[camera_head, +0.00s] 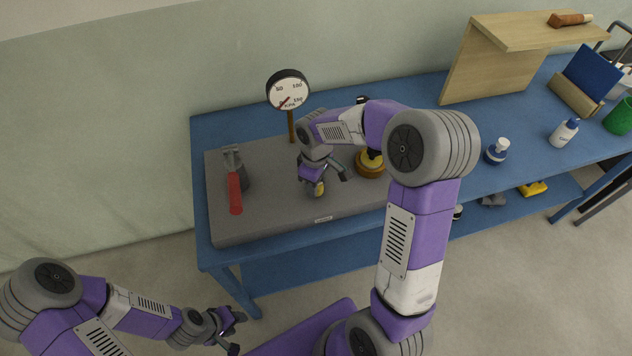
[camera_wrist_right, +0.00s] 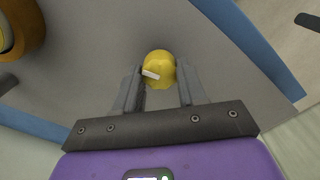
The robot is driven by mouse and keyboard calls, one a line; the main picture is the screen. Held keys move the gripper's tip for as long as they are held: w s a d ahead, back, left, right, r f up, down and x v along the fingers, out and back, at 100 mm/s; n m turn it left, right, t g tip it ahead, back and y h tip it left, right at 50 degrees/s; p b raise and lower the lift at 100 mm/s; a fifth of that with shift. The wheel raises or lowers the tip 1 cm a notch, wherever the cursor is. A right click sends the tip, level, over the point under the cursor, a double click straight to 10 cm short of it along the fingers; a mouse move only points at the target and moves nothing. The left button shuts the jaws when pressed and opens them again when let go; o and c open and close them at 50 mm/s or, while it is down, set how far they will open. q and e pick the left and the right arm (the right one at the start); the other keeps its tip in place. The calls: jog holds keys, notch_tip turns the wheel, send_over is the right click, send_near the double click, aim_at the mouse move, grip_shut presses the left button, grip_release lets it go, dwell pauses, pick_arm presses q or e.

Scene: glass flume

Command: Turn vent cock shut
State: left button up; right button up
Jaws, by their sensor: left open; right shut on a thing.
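The vent cock appears as a small round yellow knob (camera_wrist_right: 160,62) with a white bar mark, on the grey block. In the head view the knob (camera_head: 319,189) shows just below my right gripper (camera_head: 318,180), partly covered by it. In the right wrist view my right gripper (camera_wrist_right: 160,80) has one finger on each side of the knob and is shut on it. My left gripper (camera_head: 236,332) is open and empty, low at the left, in front of the bench and away from the block.
On the grey block (camera_head: 265,215) are a red-handled lever valve (camera_head: 235,190), a dial gauge (camera_head: 289,92) on a brass stem and a brass-yellow round fitting (camera_head: 370,165). A wooden shelf (camera_head: 500,60), bottles (camera_head: 563,133) and a green cup (camera_head: 620,117) stand at right on the blue bench.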

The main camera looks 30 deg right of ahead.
jog(key=shift+m, duration=1.1)
jog(key=o, duration=1)
jog(key=shift+o, duration=0.2)
notch_tip(320, 180, up, 8)
jog(key=shift+f+p, duration=0.2)
jog(key=shift+p, duration=0.75)
